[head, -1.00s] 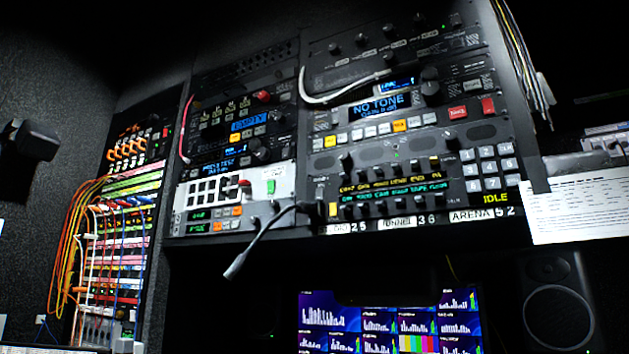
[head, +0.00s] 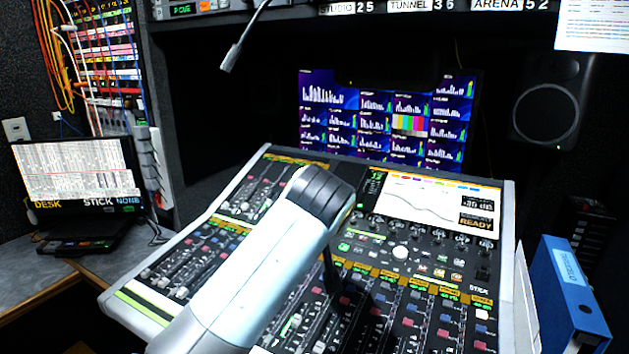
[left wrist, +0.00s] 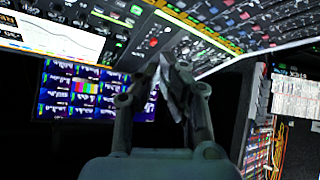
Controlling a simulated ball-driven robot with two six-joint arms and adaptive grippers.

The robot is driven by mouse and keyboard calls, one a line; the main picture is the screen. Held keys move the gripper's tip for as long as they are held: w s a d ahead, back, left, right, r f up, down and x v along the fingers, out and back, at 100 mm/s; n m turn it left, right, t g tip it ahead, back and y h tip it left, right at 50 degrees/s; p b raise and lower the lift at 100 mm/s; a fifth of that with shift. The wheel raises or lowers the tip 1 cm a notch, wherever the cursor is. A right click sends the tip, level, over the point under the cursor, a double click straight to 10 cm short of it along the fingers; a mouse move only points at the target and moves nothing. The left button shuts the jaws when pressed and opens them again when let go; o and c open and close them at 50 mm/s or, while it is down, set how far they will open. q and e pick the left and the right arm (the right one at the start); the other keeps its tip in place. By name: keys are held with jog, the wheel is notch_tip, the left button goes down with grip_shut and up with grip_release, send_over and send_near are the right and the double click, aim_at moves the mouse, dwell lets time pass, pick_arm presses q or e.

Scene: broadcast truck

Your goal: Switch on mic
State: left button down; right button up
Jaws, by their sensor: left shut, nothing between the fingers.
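A gooseneck mic (head: 236,52) hangs down from the rack's lower edge at the top of the head view; the panel it comes from is mostly cut off. I cannot make out a mic switch. My left arm crosses the mixing console (head: 150,312) from the bottom, and its fingers are mostly hidden in the head view. In the left wrist view my left gripper (left wrist: 168,75) is shut with nothing between the fingers, in front of the console's edge. I cannot tell whether it touches anything. My right gripper is not in view.
A multi-picture monitor (head: 340,110) stands behind the console. A speaker (head: 545,115) and a blue binder (head: 570,295) are at the right. The space under the rack is dark.

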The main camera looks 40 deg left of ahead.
pick_arm(q)
jog(key=w+a+r+n+t+y+p, duration=0.15)
jog(key=w+r+n, duration=0.25)
jog(key=r, duration=0.7)
jog(key=w+r+n+t+y, duration=0.1)
jog(key=w+r+n+y, duration=0.2)
jog(key=r, duration=0.7)
notch_tip(320, 180, up, 28)
jog(key=s+a+n+y, duration=0.1)
jog(key=n+y, duration=0.3)
jog(key=n, duration=0.8)
jog(key=shift+s+a+g+p, duration=0.35)
jog(key=shift+s+a+p, duration=0.1)
jog(key=shift+s, duration=0.1)
jog(key=shift+f, duration=0.1)
